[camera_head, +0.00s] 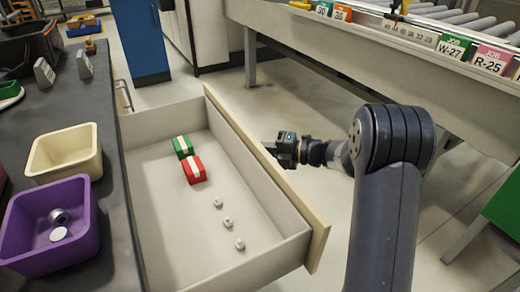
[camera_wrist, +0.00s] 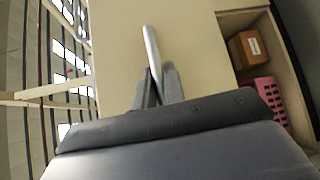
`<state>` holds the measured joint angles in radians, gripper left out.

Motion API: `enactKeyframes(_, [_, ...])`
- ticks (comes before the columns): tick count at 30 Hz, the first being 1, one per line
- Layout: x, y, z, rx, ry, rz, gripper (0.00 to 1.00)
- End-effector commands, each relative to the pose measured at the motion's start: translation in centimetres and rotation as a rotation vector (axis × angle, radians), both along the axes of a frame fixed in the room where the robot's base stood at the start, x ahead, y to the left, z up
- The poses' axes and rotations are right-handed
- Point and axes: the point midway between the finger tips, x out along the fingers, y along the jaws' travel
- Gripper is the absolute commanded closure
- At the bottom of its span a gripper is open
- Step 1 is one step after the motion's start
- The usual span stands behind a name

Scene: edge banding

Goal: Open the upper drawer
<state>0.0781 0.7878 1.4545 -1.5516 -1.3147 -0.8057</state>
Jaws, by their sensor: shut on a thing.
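The upper drawer (camera_head: 265,180) is pulled well out from under the dark countertop in the head view, its inside in plain sight. Its pale front panel (camera_wrist: 195,50) fills the middle of the wrist view. The silver bar handle (camera_wrist: 151,48) stands out from this panel. My gripper (camera_wrist: 158,85) is shut on the handle, one finger on each side of it. In the head view my gripper (camera_head: 284,151) is at the outer side of the drawer front, and the handle is hidden there.
The drawer holds a green block (camera_head: 182,147), a red block (camera_head: 194,169) and three small white pieces (camera_head: 228,222). A cream bin (camera_head: 65,150) and purple bin (camera_head: 50,225) stand on the countertop (camera_head: 105,200). A roller conveyor (camera_head: 400,65) stands behind my arm. The wrist view shows a cardboard box (camera_wrist: 248,48) and pink basket (camera_wrist: 272,100).

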Motion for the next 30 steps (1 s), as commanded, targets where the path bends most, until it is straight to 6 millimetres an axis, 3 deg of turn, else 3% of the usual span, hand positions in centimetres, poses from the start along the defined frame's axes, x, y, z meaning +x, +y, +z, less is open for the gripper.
enactKeyframes(8, [0.0, 0.0, 0.0, 0.000, 0.000, -0.001, 0.68])
enactKeyframes(17, [-0.1, -0.3, 0.1, 0.000, 0.000, -0.001, 0.67])
enactKeyframes(20, [-0.3, -1.4, 0.3, 0.000, 0.001, -0.003, 0.67])
enactKeyframes(30, [-2.2, -7.7, 1.3, 0.000, 0.000, -0.005, 0.67])
